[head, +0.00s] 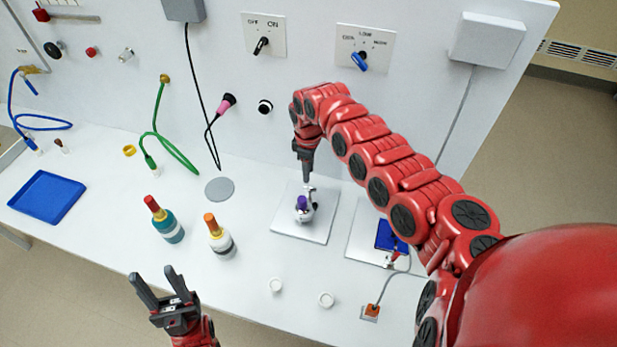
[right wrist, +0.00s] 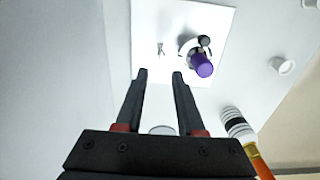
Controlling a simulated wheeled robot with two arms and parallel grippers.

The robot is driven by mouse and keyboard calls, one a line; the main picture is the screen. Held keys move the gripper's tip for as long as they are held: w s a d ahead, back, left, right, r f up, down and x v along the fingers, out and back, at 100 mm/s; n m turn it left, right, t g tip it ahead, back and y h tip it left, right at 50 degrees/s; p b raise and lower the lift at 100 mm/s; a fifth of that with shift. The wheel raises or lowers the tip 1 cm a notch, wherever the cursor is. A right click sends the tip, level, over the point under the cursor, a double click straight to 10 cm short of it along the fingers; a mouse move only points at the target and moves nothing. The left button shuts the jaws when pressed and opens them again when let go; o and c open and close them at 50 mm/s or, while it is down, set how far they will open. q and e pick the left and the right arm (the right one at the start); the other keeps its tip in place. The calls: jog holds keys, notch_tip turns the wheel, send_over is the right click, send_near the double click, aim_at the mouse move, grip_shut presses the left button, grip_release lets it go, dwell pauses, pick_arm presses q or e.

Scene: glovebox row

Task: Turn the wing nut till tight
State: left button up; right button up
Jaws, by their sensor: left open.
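The small grey wing nut (right wrist: 161,49) stands on a white plate (right wrist: 150,20) in the right wrist view. On the same plate, a round grey fitting with a purple knob (right wrist: 203,65) is right of it. In the head view the plate (head: 286,222) lies on the bench and the purple knob (head: 302,202) shows just below my right gripper (head: 306,176). In the right wrist view its fingers (right wrist: 160,75) are apart and empty, pointing towards the wing nut without enclosing it. My left gripper (head: 158,285) is open and empty at the bench's front edge.
Two bottles, teal (head: 168,226) and white-and-black (head: 219,240), stand left of the plate. A second plate with a blue part (head: 389,236) is to the right, partly behind my right arm. A blue tray (head: 47,196) lies far left.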

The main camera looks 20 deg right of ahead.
aim_at(308, 187)
notch_tip(308, 187, down, 5)
jog(key=shift+s+a+r+p, duration=0.1)
jog(key=shift+p, duration=0.2)
jog(key=shift+f, duration=0.85)
grip_shut()
